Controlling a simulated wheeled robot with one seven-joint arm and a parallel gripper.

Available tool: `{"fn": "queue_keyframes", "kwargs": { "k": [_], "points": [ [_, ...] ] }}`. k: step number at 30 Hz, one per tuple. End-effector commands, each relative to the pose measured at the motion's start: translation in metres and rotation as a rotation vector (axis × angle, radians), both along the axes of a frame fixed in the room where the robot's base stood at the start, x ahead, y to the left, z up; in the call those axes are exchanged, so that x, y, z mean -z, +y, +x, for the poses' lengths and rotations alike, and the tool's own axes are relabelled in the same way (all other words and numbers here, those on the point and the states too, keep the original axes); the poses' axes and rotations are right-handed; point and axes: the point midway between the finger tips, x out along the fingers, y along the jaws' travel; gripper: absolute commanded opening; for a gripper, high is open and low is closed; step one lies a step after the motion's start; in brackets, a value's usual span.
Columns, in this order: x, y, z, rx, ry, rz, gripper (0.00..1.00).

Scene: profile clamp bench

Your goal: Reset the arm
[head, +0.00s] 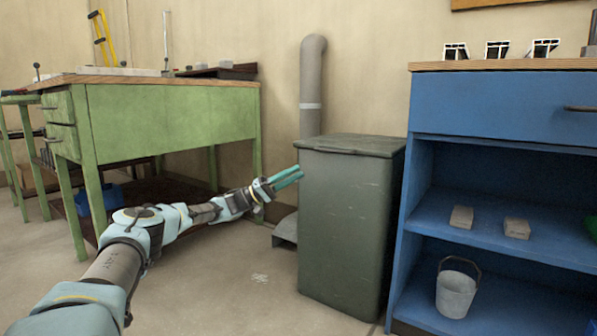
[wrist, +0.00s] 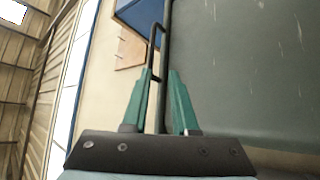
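My gripper (head: 300,172) is at the end of my arm, which reaches from the lower left across the floor area. In the head view its two teal fingers point right, just in front of the grey-green bin (head: 345,225). The bin's dark side (wrist: 250,70) fills the right of the wrist view, close to the right finger. Whether they touch cannot be told.
A green workbench (head: 170,115) stands at left behind my arm. A grey pipe (head: 311,85) rises behind the bin. A blue cabinet (head: 490,100) at right carries several profile pieces on top, with two grey blocks and a bucket (head: 456,292) on its shelves. Floor in front is clear.

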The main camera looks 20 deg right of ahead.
Motion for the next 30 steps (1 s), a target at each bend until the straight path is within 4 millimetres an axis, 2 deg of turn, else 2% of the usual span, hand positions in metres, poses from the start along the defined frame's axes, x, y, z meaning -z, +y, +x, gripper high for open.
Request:
{"fn": "queue_keyframes", "kwargs": {
  "k": [10, 13, 16, 18, 22, 26, 29, 30],
  "points": [
    [-0.001, 0.0, 0.0, 0.001, -0.001, 0.0, 0.27],
    [-0.006, -0.009, -0.01, 0.026, -0.012, 0.035, 0.27],
    [-0.015, -0.03, -0.04, 0.092, -0.04, 0.14, 0.27],
    [-0.017, -0.046, -0.07, 0.152, -0.067, 0.261, 0.27],
    [-0.002, -0.062, -0.128, 0.243, -0.124, 0.539, 0.27],
    [0.023, -0.048, -0.169, 0.274, -0.169, 0.821, 0.27],
    [0.041, -0.02, -0.19, 0.263, -0.198, 1.031, 0.27],
    [0.048, -0.005, -0.196, 0.25, -0.207, 1.113, 0.27]
  ]
}}
